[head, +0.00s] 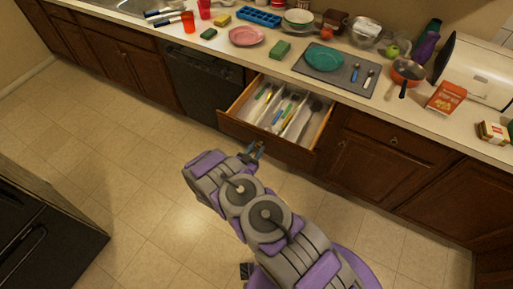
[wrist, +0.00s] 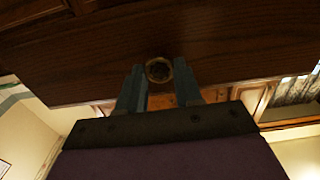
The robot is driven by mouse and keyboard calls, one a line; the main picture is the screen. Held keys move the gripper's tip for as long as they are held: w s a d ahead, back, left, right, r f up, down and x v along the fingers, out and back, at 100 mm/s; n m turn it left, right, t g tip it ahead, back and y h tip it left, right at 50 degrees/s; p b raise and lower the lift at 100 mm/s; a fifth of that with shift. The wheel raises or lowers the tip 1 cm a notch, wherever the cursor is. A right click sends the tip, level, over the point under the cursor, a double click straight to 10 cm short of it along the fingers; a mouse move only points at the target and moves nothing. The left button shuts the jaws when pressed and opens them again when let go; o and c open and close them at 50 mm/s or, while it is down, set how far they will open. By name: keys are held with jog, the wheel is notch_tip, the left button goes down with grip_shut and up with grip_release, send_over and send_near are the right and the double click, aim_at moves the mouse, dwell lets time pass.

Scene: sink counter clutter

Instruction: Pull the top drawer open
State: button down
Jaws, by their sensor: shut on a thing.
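The top drawer (head: 268,142) is pulled out from the dark wood cabinet below the counter. A light tray with several utensils lies inside it. My gripper (head: 258,149) is at the middle of the drawer front in the head view. In the wrist view the wooden drawer front (wrist: 80,60) fills the upper part. A round knob (wrist: 158,70) sits between the fingertips of my gripper (wrist: 159,80), which is shut on it. In the head view the knob is hidden behind my gripper.
The counter (head: 225,55) above holds much clutter, including a pink plate (head: 246,36), a teal plate (head: 325,59) on a grey mat and an orange pan (head: 406,71). A dark dishwasher (head: 203,82) is left of the drawer. A black appliance (head: 45,235) stands at lower left. Tile floor (head: 120,160) between is clear.

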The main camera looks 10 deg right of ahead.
jog(key=shift+a, duration=0.15)
jog(key=c, duration=0.8)
grip_release()
jog(key=shift+w, duration=0.1)
jog(key=p+v, duration=0.2)
jog(key=v, duration=1.5)
jog(key=shift+a, duration=0.1)
